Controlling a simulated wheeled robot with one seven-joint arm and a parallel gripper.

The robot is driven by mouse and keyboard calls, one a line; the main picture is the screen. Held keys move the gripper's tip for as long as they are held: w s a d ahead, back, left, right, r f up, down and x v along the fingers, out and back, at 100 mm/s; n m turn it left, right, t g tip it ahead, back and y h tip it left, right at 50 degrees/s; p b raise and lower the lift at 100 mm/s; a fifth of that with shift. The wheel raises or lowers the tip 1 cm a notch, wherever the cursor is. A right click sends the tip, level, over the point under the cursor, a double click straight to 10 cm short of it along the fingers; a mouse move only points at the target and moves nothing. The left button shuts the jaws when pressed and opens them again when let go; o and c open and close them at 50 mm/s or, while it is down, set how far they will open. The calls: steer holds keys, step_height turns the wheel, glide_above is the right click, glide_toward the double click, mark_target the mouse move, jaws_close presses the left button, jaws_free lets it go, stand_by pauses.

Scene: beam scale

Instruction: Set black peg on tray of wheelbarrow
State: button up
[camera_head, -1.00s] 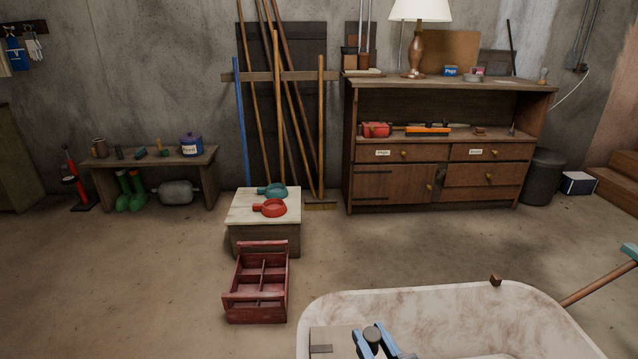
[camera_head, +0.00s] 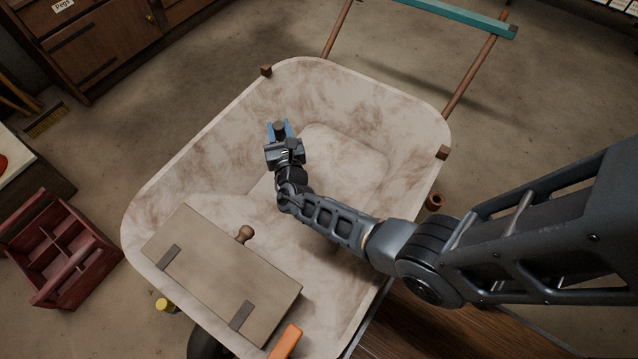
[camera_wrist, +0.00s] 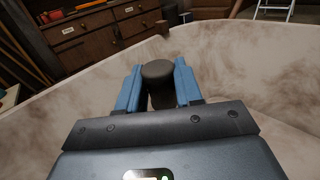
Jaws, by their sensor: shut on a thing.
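The black peg (camera_wrist: 158,72) is upright between the blue fingers of my gripper (camera_wrist: 159,88) in the wrist view, and its dark round top shows. In the head view my gripper (camera_head: 279,130) is shut on the peg and is over the inside of the wheelbarrow (camera_head: 190,165), toward its handle end. The wheelbarrow's tub is pale and stained. A flat grey-brown board with two dark strips, which looks like the tray (camera_head: 215,275), lies across the other end of the tub. The peg's lower end is hidden, so its height over the tub floor cannot be told.
A brown knobbed peg (camera_head: 244,235) is beside the board's edge. An orange thing (camera_head: 286,342) is at the tub's front side. A red divided crate (camera_head: 60,250) stands on the floor at left. A drawer cabinet (camera_head: 120,50) is at upper left.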

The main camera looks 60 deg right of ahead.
steer(key=s+d+f+m+g+h+b, duration=0.1)
steer(key=s+d+f+m+g+h, duration=0.15)
steer(key=d, duration=0.45)
steer(key=s+d+f+m+g+h+b, duration=0.1)
steer(key=s+d+g, duration=0.15)
steer(key=d, duration=0.45)
steer(key=s+d+f+m+g+h+b, duration=0.1)
steer(key=s+d+f, duration=0.15)
steer(key=d, duration=0.45)
steer(key=b, duration=0.3)
glide_above(329, 169)
step_height(329, 169, down, 6)
step_height(329, 169, down, 4)
steer(key=b, duration=0.3)
steer(key=shift+f, duration=0.2)
steer(key=shift+r, duration=0.1)
steer(key=o, duration=1.1)
